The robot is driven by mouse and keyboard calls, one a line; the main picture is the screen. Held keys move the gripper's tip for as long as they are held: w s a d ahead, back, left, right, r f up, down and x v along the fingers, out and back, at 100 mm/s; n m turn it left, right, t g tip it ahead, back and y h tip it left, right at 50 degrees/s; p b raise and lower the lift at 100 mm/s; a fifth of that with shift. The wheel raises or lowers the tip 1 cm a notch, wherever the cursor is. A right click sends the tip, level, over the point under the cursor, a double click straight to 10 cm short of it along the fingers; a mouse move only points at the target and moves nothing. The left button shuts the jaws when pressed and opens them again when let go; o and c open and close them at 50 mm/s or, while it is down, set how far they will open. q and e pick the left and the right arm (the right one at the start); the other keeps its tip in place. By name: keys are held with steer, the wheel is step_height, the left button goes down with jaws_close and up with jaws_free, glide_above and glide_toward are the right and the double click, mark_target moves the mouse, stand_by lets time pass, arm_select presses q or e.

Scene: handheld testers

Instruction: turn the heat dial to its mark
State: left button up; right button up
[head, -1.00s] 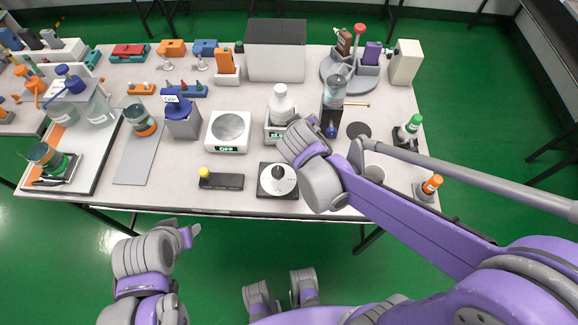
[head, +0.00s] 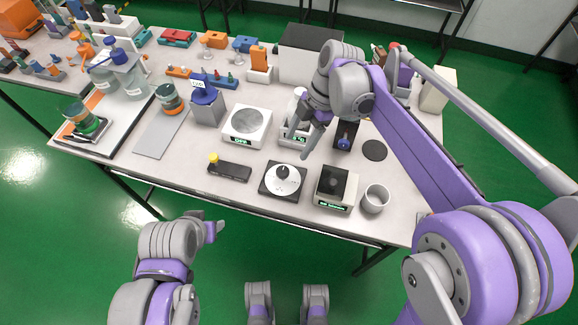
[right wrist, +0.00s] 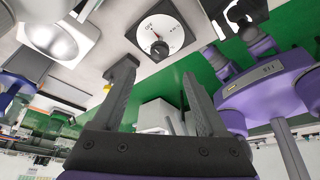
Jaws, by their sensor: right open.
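The heat dial (head: 270,188) appears to be the white round scale with a black knob (head: 284,171) on a dark square base near the table's front edge. In the right wrist view the dial (right wrist: 148,24) is at the top, with a small red spot beside the dark knob; its scale marks are too small to read. My right gripper (head: 299,147) is open and empty, above the table behind the dial and apart from it. Its two fingers (right wrist: 158,73) show in the right wrist view. My left gripper (head: 215,229) is off the table's front edge; its jaw opening is unclear.
A black block with a yellow knob (head: 231,169) lies left of the dial. A black-topped device (head: 335,188) and a grey cup (head: 375,199) stand to its right. A white scale (head: 246,126) and a bottle on a stand are behind.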

mark_target(283, 170)
steer(key=x, duration=1)
steer(key=shift+a+f+b, duration=0.1)
steer(key=shift+f+b, duration=0.05)
steer(key=shift+b, duration=0.25)
steer(key=shift+c, duration=0.3)
jaws_close()
